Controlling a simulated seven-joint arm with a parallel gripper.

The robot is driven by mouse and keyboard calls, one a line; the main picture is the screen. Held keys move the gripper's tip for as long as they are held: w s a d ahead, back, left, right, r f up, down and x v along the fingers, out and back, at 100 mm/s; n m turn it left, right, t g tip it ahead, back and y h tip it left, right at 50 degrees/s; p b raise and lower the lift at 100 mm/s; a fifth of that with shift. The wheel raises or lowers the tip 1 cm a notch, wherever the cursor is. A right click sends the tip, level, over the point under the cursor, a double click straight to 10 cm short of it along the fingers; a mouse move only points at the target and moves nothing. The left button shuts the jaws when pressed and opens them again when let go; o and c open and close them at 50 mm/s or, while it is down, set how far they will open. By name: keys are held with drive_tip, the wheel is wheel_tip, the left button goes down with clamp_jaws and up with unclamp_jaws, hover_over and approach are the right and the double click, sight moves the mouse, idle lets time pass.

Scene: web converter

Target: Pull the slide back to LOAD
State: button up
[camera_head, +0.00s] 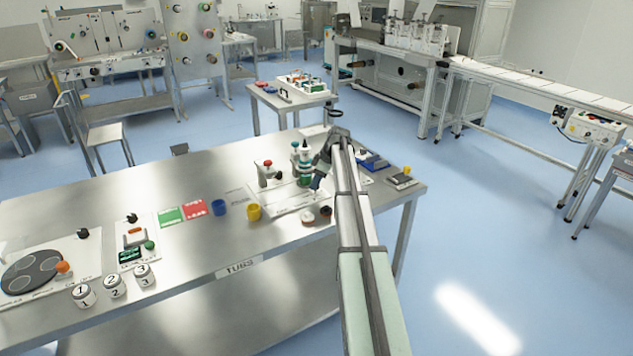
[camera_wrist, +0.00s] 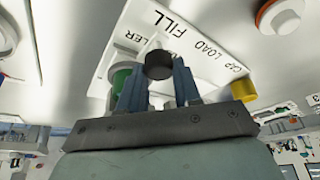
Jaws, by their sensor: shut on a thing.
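A white filler plate (camera_head: 290,199) lies on the steel table in the head view. In the wrist view the plate (camera_wrist: 130,38) shows the printed words FILL, LOAD and CAP. My gripper (camera_wrist: 158,76) is shut on a dark round slide knob (camera_wrist: 158,64), which shows between its two blue-grey fingers. In the head view my gripper (camera_head: 317,181) is low over the plate's right part, and the knob cannot be made out there. The slide's track is mostly hidden by the fingers, so its exact position between the labels cannot be told.
A green-and-white dispenser (camera_head: 304,165) stands close behind my gripper. A red-topped fixture (camera_head: 268,173) stands to its left. Yellow (camera_head: 253,212) and blue (camera_head: 219,207) cups stand left of the plate. Numbered white tubs (camera_head: 115,287) stand at the front left. A blue block (camera_head: 374,163) lies to the right.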

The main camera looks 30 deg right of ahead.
clamp_jaws()
drive_tip(key=a, duration=0.7)
drive_tip(key=shift+a, duration=0.35)
drive_tip(key=o, duration=0.9)
unclamp_jaws()
drive_tip(key=shift+d, duration=0.1)
drive_tip(key=shift+r, duration=0.1)
